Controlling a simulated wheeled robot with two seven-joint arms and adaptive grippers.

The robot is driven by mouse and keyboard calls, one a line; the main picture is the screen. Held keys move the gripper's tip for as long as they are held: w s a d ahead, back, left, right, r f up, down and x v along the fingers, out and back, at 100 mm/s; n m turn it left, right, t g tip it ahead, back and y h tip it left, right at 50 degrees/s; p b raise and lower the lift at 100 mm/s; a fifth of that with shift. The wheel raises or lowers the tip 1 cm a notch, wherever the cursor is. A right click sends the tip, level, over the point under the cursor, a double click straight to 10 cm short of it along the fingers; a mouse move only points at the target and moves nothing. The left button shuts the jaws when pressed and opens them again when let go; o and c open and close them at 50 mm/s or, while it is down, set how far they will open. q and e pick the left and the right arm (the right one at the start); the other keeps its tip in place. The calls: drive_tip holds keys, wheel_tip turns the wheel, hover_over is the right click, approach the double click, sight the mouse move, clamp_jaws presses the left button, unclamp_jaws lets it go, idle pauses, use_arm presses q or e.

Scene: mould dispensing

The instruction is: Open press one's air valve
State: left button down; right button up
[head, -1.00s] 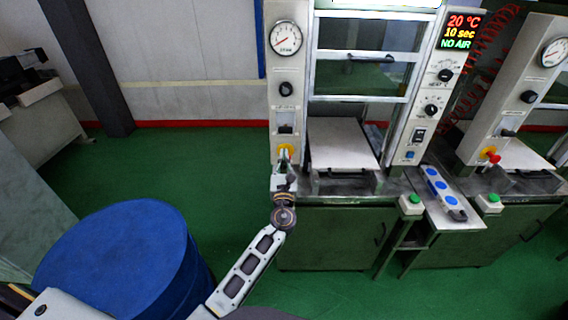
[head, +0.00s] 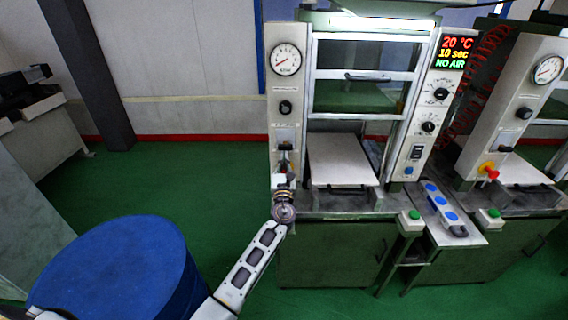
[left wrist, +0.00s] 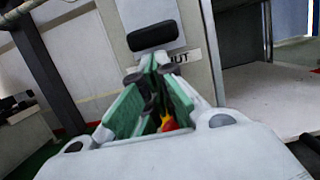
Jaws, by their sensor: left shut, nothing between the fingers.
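Press one (head: 283,100) is the left press, with a grey left column. Its air valve is a black handle (head: 285,146) low on that column, above the yellow-backed red button. In the left wrist view the valve's black handle (left wrist: 152,36) lies horizontal on a pale plate, with a label partly reading "UT". My left gripper (head: 284,163) is at the column just below the valve. In the wrist view its green-lined fingers (left wrist: 155,68) are shut and empty, tips just under the handle; contact cannot be told. My right gripper is not in view.
The red button (left wrist: 168,121) shows between my left fingers. Press one's display (head: 455,53) reads 20 °C, 10 sec, NO AIR. A blue drum (head: 115,265) stands at lower left. A second press (head: 520,100) stands right. Green floor left of press one is clear.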

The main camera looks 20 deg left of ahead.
sight(284, 148)
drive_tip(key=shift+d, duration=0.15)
use_arm(q)
drive_tip(key=shift+r, duration=0.25)
drive_tip(key=shift+r+p, duration=0.5)
drive_tip(key=shift+p, duration=0.15)
drive_tip(key=shift+r+p, duration=0.45)
drive_tip(key=shift+r, duration=0.1)
drive_tip(key=shift+r+p, duration=0.75)
drive_tip(key=shift+r, duration=0.3)
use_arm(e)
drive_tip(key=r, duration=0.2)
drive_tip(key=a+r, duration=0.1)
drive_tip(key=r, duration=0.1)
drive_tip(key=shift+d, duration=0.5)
